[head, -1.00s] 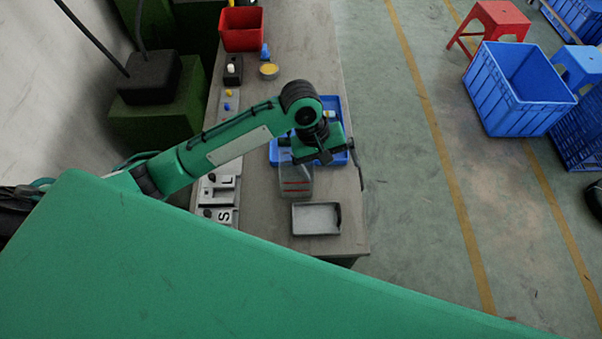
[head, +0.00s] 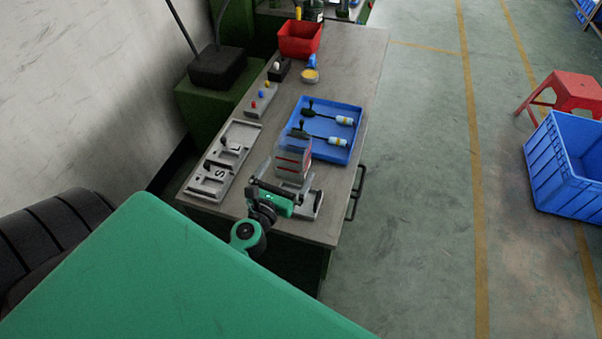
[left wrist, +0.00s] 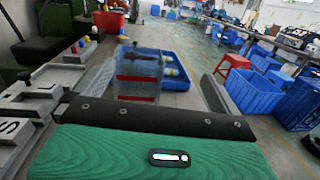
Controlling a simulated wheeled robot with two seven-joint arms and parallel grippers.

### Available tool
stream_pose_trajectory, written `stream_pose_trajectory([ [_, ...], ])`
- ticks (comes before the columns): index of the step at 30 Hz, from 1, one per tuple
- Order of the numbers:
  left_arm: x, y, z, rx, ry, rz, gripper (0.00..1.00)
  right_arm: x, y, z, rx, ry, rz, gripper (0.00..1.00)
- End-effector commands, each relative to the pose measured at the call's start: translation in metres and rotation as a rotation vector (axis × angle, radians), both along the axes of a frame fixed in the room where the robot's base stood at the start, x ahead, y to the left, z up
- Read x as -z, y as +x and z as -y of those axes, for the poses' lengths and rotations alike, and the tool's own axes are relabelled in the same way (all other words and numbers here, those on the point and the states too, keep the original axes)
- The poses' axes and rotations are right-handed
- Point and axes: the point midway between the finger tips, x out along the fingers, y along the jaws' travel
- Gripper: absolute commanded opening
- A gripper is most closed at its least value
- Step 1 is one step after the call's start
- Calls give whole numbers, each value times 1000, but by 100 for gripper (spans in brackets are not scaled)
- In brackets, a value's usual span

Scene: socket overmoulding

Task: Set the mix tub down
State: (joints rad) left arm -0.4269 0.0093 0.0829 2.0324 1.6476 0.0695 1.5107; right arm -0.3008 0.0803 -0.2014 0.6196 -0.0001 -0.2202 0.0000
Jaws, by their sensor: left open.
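The mix tub (head: 293,160) is a clear, greyish box with red stripes. It appears upright on the bench, just in front of the blue tray. My left gripper (head: 288,184) is open at the near side of the tub, low over the near end of the bench. In the left wrist view the tub (left wrist: 138,76) shows ahead, between the lines of the two spread fingers (left wrist: 152,88). I cannot tell whether a finger touches it. The tub's lower near part is partly hidden by the gripper. My right gripper is not in view.
The blue tray (head: 352,148) holds two black-and-white cable parts. A pale grey tray (head: 308,211) lies partly behind my gripper. A grey fixture marked S and L (head: 222,165) is on the left. A red bin (head: 300,40) and a yellow-filled dish (head: 310,76) stand farther back.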

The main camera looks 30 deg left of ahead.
Motion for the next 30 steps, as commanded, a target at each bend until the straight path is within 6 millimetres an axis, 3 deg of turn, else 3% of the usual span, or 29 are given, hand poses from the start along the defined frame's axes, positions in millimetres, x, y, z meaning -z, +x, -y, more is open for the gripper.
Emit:
stream_pose_trajectory([
  [1, 8, -8, -12, -45, -15, -15, 100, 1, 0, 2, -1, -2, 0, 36],
  [5, 13, -13, -26, -98, -32, -29, 100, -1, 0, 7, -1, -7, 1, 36],
  [18, 12, 53, -41, -96, -30, -29, 100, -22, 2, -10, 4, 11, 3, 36],
  [30, 13, 85, -48, -95, -30, -28, 100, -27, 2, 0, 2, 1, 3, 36],
])
